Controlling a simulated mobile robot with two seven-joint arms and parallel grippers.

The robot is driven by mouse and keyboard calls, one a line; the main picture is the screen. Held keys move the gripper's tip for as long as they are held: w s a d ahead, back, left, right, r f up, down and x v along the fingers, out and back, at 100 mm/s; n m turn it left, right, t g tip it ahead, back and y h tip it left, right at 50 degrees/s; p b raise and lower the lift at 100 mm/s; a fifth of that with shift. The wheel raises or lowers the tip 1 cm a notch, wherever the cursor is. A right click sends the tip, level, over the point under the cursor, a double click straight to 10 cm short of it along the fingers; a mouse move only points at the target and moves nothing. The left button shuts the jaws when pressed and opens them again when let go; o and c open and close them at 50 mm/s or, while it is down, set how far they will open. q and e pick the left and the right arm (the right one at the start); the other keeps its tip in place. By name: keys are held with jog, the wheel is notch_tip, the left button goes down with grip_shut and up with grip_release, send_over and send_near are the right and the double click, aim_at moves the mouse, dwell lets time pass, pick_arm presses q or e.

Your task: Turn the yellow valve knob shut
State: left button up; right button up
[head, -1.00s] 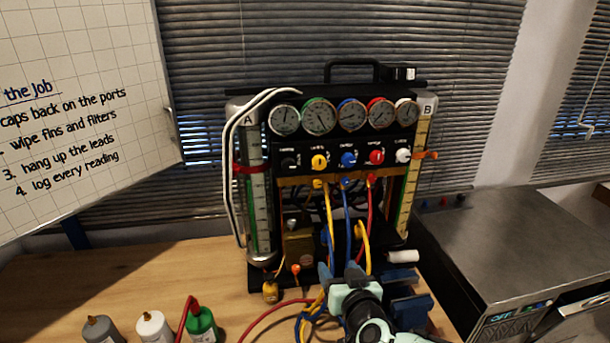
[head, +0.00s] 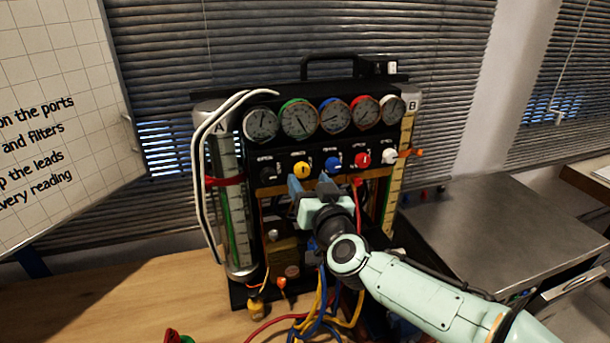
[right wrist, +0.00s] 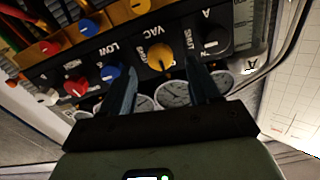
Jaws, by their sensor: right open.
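The yellow valve knob (head: 302,169) is on the black panel of the gauge rig, between a black knob (head: 267,174) and a blue knob (head: 333,165). My right gripper (head: 309,182) is open in front of the panel, just below the yellow knob in the head view. In the right wrist view, the yellow knob (right wrist: 160,57) shows between and beyond the two blue fingertips (right wrist: 162,70). Nothing is between the fingers, and I cannot tell that they touch the knob. My left gripper is out of view.
Gauges (head: 333,115) sit above the knobs. A red knob (head: 362,160) and a white knob (head: 389,156) are to the right. Coloured hoses (head: 317,318) hang below, partly behind my arm. The wooden bench (head: 130,300) has free room at left.

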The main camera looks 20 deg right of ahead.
aim_at(303, 172)
jog(key=shift+w, duration=1.75)
jog(key=c, duration=1)
jog(key=shift+c, duration=0.2)
